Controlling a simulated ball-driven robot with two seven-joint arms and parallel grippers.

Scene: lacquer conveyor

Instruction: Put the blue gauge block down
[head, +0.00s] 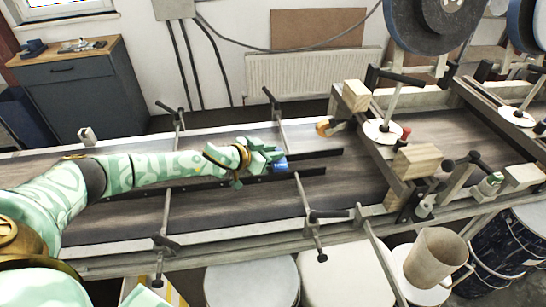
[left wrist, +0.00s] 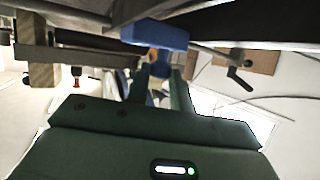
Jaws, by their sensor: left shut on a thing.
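The blue gauge block (head: 280,164) is at the tip of my left arm, over the conveyor belt (head: 345,193). My left gripper (head: 268,160) is shut on it. In the left wrist view the blue gauge block (left wrist: 155,35) sits across the ends of the two green fingers (left wrist: 160,75). Its underside is partly hidden in the head view, so I cannot tell whether it touches the belt.
Dark guide rails (head: 310,173) run along the belt close to the block. Clamp rods (head: 300,195) cross the belt. A wooden block (head: 418,160) and large grinding wheels (head: 430,20) stand at the right. A beige mug (head: 432,262) stands in front.

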